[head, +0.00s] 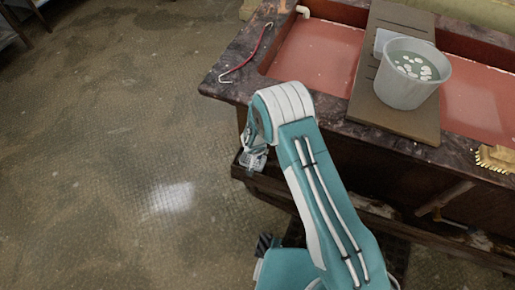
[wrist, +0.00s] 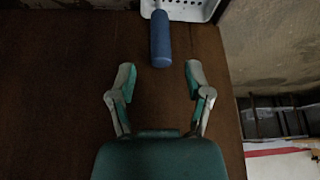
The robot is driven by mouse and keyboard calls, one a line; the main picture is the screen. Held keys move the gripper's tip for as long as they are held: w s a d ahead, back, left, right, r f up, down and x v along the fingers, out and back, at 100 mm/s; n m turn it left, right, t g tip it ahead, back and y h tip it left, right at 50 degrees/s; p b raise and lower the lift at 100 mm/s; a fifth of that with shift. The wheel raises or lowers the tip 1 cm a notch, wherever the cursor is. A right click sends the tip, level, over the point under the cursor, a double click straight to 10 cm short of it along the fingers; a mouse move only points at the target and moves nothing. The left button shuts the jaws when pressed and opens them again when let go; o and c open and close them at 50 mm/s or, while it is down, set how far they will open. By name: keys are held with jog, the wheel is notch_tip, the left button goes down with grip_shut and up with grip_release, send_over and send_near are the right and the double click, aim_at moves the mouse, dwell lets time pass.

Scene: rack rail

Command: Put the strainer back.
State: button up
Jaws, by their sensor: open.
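The strainer shows at the top of the wrist view, with a white perforated bowl (wrist: 190,9) cut off by the frame edge and a blue handle (wrist: 160,40) pointing toward me. It lies over a brown wooden surface (wrist: 60,70). My gripper (wrist: 160,74) is open and empty, its two fingers apart on either side of the handle's line. The handle's end is just beyond the fingertips, roughly centred between them. In the head view my gripper (head: 254,160) hangs low beside the counter, partly behind my arm. I cannot make out the strainer there.
A counter with a dark stone rim (head: 228,75) and a reddish basin (head: 315,55) stands right. A board (head: 395,118) bridges the basin, holding a grey bucket (head: 405,92) of liquid with pale pieces. A red hooked rod (head: 250,60) and a brush (head: 493,158) lie on the rim.

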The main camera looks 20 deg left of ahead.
jog(key=v, duration=0.4)
jog(key=shift+r, duration=0.15)
jog(key=shift+s, duration=0.15)
